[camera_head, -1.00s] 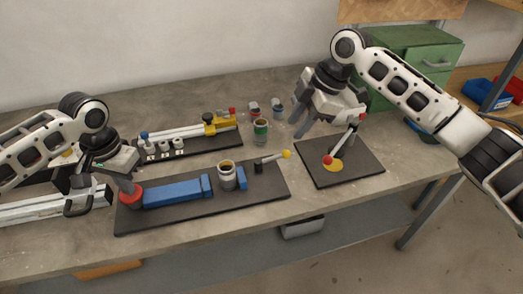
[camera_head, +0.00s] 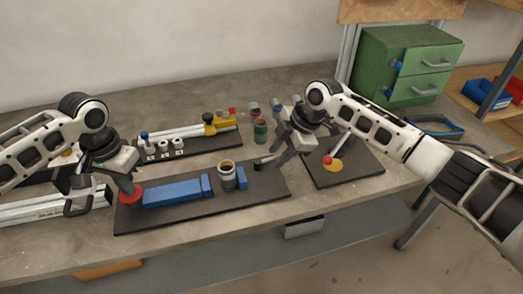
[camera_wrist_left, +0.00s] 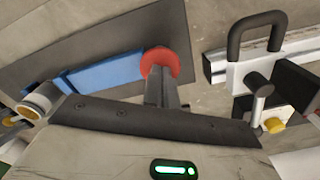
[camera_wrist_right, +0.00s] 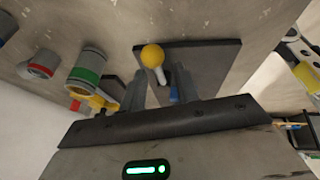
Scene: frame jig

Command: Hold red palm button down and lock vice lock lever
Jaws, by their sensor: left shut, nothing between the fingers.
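The red palm button (camera_head: 130,196) is at the left end of a dark board carrying the blue vice (camera_head: 175,192). My left gripper (camera_head: 127,183) is shut, its fingertips on the button top; the left wrist view shows the red cap (camera_wrist_left: 168,62) around the fingertips. How far the button is pressed cannot be told. The vice lock lever's yellow ball knob (camera_wrist_right: 152,57) shows between the spread fingers of my right gripper (camera_wrist_right: 158,88). In the head view, my right gripper (camera_head: 280,152) hides the knob. The right gripper is open; contact with the lever is not visible.
A silver-and-yellow cup (camera_head: 227,176) stands on the vice board near the lever. A green-banded can (camera_head: 260,130) stands behind. Another dark board (camera_head: 362,168) with a red-knobbed lever (camera_head: 328,160) lies to the right. A green cabinet (camera_head: 408,65) stands at the back right.

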